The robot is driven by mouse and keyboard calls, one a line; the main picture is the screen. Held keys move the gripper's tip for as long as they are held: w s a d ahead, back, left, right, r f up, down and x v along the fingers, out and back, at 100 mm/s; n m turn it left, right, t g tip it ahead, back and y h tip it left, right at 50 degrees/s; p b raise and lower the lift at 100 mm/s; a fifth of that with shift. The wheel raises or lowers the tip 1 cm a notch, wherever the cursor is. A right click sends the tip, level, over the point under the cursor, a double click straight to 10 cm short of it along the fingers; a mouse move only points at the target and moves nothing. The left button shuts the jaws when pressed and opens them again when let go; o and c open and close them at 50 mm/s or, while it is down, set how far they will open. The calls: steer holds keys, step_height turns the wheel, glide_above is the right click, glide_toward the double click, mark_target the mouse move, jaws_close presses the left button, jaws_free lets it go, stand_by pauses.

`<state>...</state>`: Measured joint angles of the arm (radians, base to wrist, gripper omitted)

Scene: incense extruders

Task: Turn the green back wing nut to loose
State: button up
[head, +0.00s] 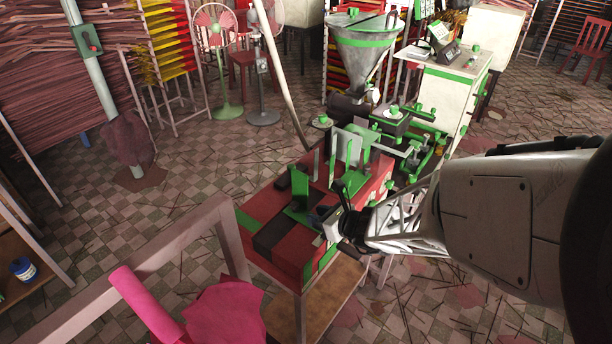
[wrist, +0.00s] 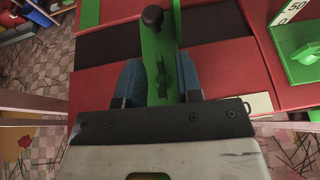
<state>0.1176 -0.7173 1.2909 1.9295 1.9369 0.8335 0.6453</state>
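My gripper (head: 320,216) is low over the red, black and green machine top in the head view. In the wrist view its two blue-grey fingers (wrist: 158,80) are apart, on either side of a green upright part (wrist: 160,60) with a black ball knob (wrist: 153,16). I cannot tell whether they touch it. A green winged knob (wrist: 303,52) sits at the right edge of the wrist view, beside a white plate marked 50 and 0, clear of the fingers. Several green parts show in the head view; I cannot tell which is the back wing nut.
The red machine table (head: 285,258) has a green upright bracket (head: 300,190) near my gripper. A steel hopper (head: 365,60) and a white cabinet (head: 447,90) stand behind. A pale rail (head: 150,255) and pink cloth (head: 215,315) are at front left.

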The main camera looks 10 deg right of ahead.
jaws_close()
steer(key=shift+n+g+y, duration=0.5)
steer(key=shift+n+g, duration=0.3)
steer(key=shift+w+d+n+g+y, duration=0.1)
steer(key=shift+n+g+y, duration=0.55)
steer(key=shift+n+g, duration=0.6)
steer(key=shift+w+n+g+y, duration=0.1)
steer(key=shift+n+g+y, duration=0.55)
steer(key=shift+n+g, duration=0.55)
steer(key=shift+w+n+g, duration=0.2)
steer(key=shift+n+g, duration=2.75)
steer(key=shift+g, duration=0.5)
